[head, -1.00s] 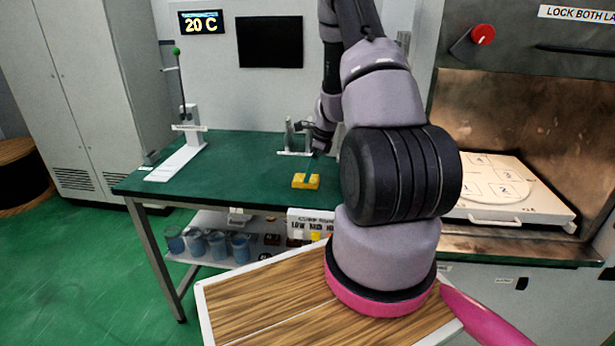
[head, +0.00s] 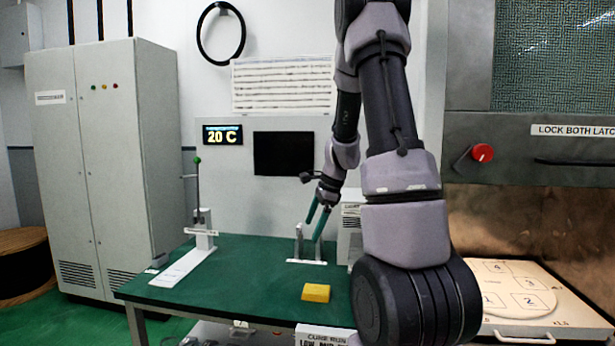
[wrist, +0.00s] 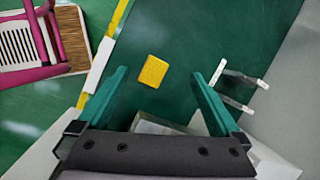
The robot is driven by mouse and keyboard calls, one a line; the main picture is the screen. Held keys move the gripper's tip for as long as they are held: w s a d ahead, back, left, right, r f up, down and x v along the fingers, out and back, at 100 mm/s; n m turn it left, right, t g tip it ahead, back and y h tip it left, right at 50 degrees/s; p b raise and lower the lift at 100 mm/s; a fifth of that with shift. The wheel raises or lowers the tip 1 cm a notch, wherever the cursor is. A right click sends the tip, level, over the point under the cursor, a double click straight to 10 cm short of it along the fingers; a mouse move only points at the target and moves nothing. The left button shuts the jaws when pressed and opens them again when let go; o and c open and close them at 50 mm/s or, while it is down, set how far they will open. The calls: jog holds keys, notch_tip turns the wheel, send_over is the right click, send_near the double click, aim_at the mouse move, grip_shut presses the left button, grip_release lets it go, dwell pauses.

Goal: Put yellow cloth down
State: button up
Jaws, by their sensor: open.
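The yellow cloth (head: 316,292) lies folded as a small block on the green tabletop (head: 250,270), near its front edge. In the wrist view the cloth (wrist: 152,71) lies beyond my fingertips, between their lines and apart from them. My gripper (head: 318,216) is open and empty, raised above the table behind the cloth, its teal fingers pointing down. The wrist view shows the two fingers (wrist: 170,75) spread wide with nothing between them.
A small metal bracket (head: 307,245) stands on the table close to my gripper. A lever stand (head: 203,230) with a white strip is at the left. A numbered white tray (head: 530,300) is at the right. The table's middle left is clear.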

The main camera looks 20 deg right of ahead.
jog(key=s+a+r+n+t, duration=0.1)
jog(key=s+a+r+n, duration=0.3)
jog(key=s+r+n, duration=0.1)
jog(key=s+a+r+n+t, duration=0.1)
jog(key=s+a+r+n, duration=0.3)
jog(key=s+r, duration=0.4)
jog(key=s+a+r+n+t+h, duration=0.1)
jog(key=s+a+r+n+t, duration=0.1)
jog(key=s+a+r+n, duration=0.2)
jog(key=s+r+n, duration=0.3)
jog(key=s, duration=0.3)
jog(key=shift+a+r, duration=0.25)
jog(key=shift+a, duration=0.05)
